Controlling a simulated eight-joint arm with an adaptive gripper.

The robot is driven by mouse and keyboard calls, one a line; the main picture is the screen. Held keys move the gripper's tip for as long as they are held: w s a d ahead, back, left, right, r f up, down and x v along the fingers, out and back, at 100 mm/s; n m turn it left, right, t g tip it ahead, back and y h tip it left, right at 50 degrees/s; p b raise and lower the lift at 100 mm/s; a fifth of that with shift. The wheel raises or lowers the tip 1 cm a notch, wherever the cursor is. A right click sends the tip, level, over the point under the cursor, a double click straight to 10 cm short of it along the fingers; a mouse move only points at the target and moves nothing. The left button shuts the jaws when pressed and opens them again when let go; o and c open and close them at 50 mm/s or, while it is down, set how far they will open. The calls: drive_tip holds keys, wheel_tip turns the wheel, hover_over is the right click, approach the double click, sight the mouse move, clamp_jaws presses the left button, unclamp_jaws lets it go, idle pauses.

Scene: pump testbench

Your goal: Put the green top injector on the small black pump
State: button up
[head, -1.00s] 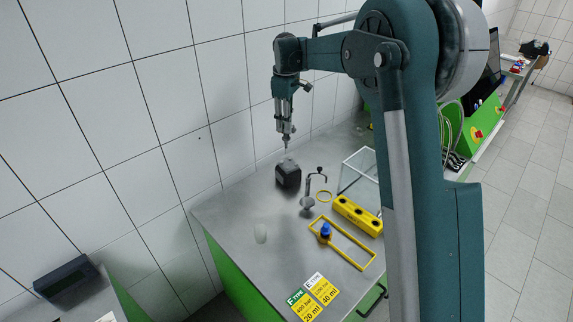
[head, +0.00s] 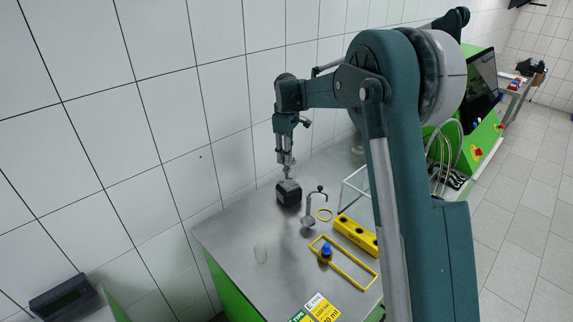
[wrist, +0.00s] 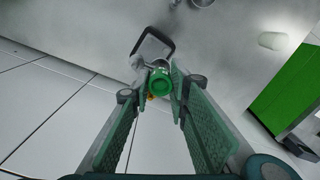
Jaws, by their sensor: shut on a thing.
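The green top injector (wrist: 161,83) shows in the wrist view as a round green ring end between the fingertips of my gripper (wrist: 160,78). My gripper is shut on it. In the head view my gripper (head: 286,163) points down, with the thin grey injector below it. The small black pump (head: 289,194) stands on the grey table, directly below. The injector's lower end is at or just above the pump's grey top; I cannot tell whether they touch. In the wrist view the pump's dark frame (wrist: 153,32) shows just beyond the injector, which partly hides the pump.
A grey stand with a hooked arm (head: 309,214) is right of the pump. A yellow block with holes (head: 356,235), a yellow frame (head: 349,268) with a blue-topped part (head: 327,250) and a clear glass box (head: 352,190) are further right. A tiled wall is behind.

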sight(287, 169)
drive_tip(key=shift+f, duration=1.85)
drive_tip(key=shift+f, duration=0.2)
drive_tip(key=o, duration=1)
drive_tip(key=shift+o, duration=0.2)
drive_tip(key=shift+r, duration=0.15)
wheel_tip(287, 169, up, 12)
drive_tip(key=shift+r, duration=0.1)
